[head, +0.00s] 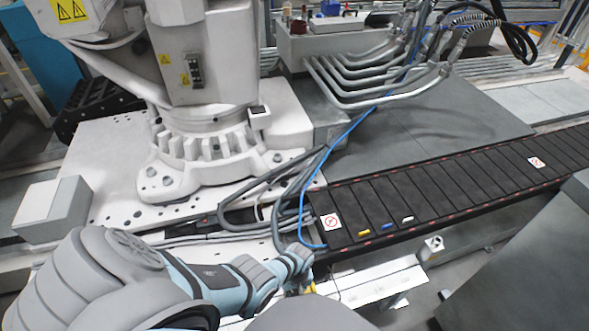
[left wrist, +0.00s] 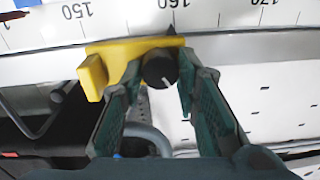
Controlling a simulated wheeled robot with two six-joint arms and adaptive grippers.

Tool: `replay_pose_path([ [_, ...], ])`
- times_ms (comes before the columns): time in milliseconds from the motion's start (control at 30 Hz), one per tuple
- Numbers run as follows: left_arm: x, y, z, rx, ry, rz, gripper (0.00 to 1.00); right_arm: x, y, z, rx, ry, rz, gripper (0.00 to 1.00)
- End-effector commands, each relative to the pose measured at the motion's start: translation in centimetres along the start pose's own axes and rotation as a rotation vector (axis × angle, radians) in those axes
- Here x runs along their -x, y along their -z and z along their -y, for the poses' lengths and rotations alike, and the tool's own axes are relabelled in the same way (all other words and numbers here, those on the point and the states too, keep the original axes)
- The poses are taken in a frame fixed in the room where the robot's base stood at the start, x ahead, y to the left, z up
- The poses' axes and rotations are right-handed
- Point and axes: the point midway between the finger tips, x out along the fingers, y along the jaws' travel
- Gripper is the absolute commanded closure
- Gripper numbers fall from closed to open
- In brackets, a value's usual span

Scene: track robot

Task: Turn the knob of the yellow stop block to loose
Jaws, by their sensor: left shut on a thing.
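The yellow stop block (left wrist: 112,60) sits on the white rail with a printed scale, its pointer near 160, in the left wrist view. Its black knob (left wrist: 160,69) faces the camera and has a white mark on it. My left gripper (left wrist: 157,80) has its two dark green fingers on either side of the knob, shut on it. In the head view my left gripper (head: 302,284) is at the rail, and only a bit of the yellow block (head: 310,287) shows beside it. My right gripper cannot be made out.
The white scale rail (head: 378,283) runs to the right of the gripper. A dark slatted track (head: 440,190) lies behind it, with small yellow, blue and white pieces on it. A large white robot base (head: 205,165) and hanging cables (head: 285,195) stand close behind my left arm.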

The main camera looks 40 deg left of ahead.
Motion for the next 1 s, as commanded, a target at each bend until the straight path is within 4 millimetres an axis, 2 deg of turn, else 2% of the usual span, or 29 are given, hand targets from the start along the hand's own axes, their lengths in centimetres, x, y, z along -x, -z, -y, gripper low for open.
replay_pose_path([
  [333,-0.1,-0.2,0.1,0.003,0.002,0.004,0.99,0.0,0.0,0.0,0.000,0.000,0.000,0.60],
  [367,-0.1,-0.2,0.1,0.002,0.002,0.004,0.70,0.0,0.0,0.0,0.000,0.000,0.000,0.60],
  [500,-0.1,-0.1,0.1,0.002,0.002,0.003,0.51,0.0,0.0,0.0,0.000,0.000,0.000,0.60],
  [867,0.2,0.0,0.0,0.002,0.000,0.000,0.51,0.0,0.1,-0.3,0.001,-0.004,-0.001,0.60],
  [1000,1.4,0.1,-0.1,0.002,-0.002,-0.002,0.51,0.0,0.0,-0.2,0.001,-0.003,0.000,0.60],
])
